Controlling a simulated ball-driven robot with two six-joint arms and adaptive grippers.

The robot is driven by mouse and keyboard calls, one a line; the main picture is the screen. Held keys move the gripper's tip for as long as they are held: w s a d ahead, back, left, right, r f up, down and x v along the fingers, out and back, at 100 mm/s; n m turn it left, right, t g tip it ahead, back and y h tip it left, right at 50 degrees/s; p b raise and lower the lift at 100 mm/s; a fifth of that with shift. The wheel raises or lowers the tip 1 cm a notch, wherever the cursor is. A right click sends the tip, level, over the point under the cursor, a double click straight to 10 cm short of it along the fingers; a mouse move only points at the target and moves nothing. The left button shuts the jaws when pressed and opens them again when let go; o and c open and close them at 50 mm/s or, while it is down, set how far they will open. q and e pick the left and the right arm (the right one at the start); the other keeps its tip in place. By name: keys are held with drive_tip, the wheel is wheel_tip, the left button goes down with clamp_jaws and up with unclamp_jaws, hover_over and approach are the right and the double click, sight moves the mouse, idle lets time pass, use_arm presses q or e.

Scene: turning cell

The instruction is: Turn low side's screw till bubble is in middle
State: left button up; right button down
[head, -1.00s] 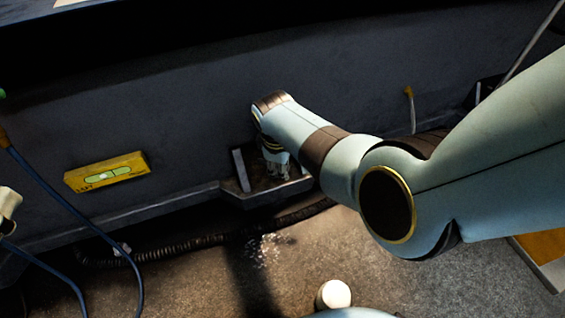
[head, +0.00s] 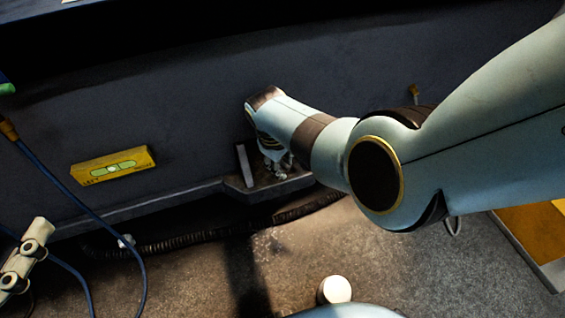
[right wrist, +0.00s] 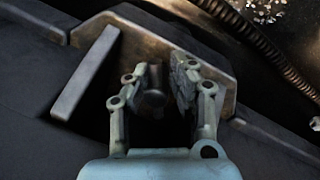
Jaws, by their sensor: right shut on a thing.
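A yellow spirit level (head: 88,176) with a green vial (head: 128,163) is on the dark machine front at the left. A small pale bubble shows near the vial's middle; its exact offset is too small to tell. My right gripper (head: 276,168) reaches down into a metal foot bracket (head: 238,192) at the machine's base. In the right wrist view, its fingers (right wrist: 152,95) are shut on a dark round screw head (right wrist: 152,103), mostly in shadow between them. My left gripper (head: 25,262) shows only in part at the lower left edge; its opening is unclear.
An upright metal plate (right wrist: 86,75) stands beside the right gripper in the bracket. A dark ribbed hose (head: 200,241) runs along the floor below. Blue cables (head: 75,195) hang at the left. A white cylinder (head: 336,289) and a yellow-topped box (head: 540,235) are at the front and right.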

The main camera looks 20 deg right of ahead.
drive_tip(key=shift+w+d+r, duration=0.3)
drive_tip(key=shift+w+d, duration=0.15)
drive_tip(key=shift+w, duration=0.05)
drive_tip(key=c, duration=1.2)
unclamp_jaws()
drive_tip(key=shift+o, duration=1)
drive_tip(key=shift+s+f, duration=0.1)
drive_tip(key=shift+s, duration=0.05)
drive_tip(key=shift+s+a, duration=0.1)
drive_tip(key=shift+s+a+f, duration=0.1)
drive_tip(key=shift+a+f, duration=0.05)
